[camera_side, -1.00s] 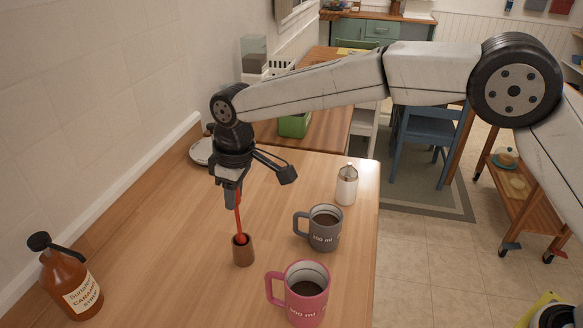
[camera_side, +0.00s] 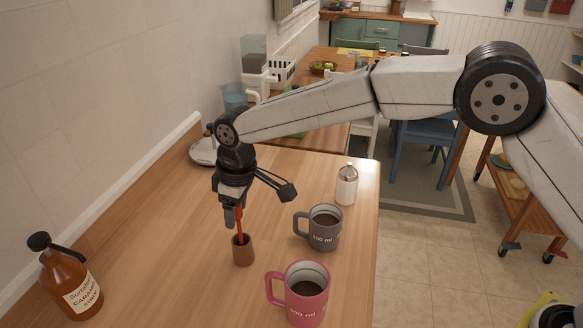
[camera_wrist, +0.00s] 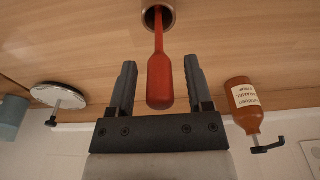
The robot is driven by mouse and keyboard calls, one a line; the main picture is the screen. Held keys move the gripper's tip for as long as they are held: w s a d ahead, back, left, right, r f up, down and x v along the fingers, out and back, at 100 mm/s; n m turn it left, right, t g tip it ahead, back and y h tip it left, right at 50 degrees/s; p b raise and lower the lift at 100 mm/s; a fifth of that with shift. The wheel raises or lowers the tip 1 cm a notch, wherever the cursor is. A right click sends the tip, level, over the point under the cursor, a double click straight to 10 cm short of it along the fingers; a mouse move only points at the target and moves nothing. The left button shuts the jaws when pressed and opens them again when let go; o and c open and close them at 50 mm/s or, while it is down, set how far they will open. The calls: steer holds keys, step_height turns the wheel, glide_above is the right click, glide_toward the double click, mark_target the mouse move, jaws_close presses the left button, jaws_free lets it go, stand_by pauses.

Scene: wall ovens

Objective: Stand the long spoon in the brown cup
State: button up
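The long red spoon (camera_side: 240,225) stands in the brown cup (camera_side: 243,253) on the wooden table, its lower end inside the cup. My gripper (camera_side: 232,218) is pointing down just above the cup, around the spoon's upper part. In the wrist view, my gripper (camera_wrist: 159,63) has its two fingers apart, with the spoon's thick rounded end (camera_wrist: 160,82) between them and a gap on each side. The spoon's thin part runs into the cup (camera_wrist: 158,15). The spoon's end inside the cup is hidden.
A grey mug (camera_side: 325,232), a pink mug (camera_side: 307,300) and a white-bodied bottle (camera_side: 346,186) stand right of the cup. A caramel syrup bottle (camera_side: 72,282) stands at the left by the wall. A plate (camera_side: 203,153) is at the back left. The table left of the cup is clear.

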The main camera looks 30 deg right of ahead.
steer(key=shift+r, duration=0.1)
step_height(320, 180, up, 12)
steer(key=s+d, duration=0.1)
stand_by(0.8)
steer(key=shift+d, duration=0.1)
stand_by(0.4)
steer(key=s+d+f+m, duration=0.2)
steer(key=s+d+f, duration=0.15)
steer(key=d, duration=0.55)
steer(key=s+d+f+m, duration=0.2)
steer(key=d+f+m, duration=0.15)
steer(key=d, duration=0.55)
steer(key=s+d+f+m, duration=0.1)
steer(key=s+d+f, duration=0.3)
steer(key=s+d, duration=0.2)
steer(key=s+d+f+m+t+h, duration=0.1)
steer(key=s+d+f, duration=0.3)
steer(key=s, duration=0.5)
steer(key=shift+d+m+t, duration=0.3)
steer(key=shift+d+m, duration=0.45)
steer(key=shift+d, duration=0.1)
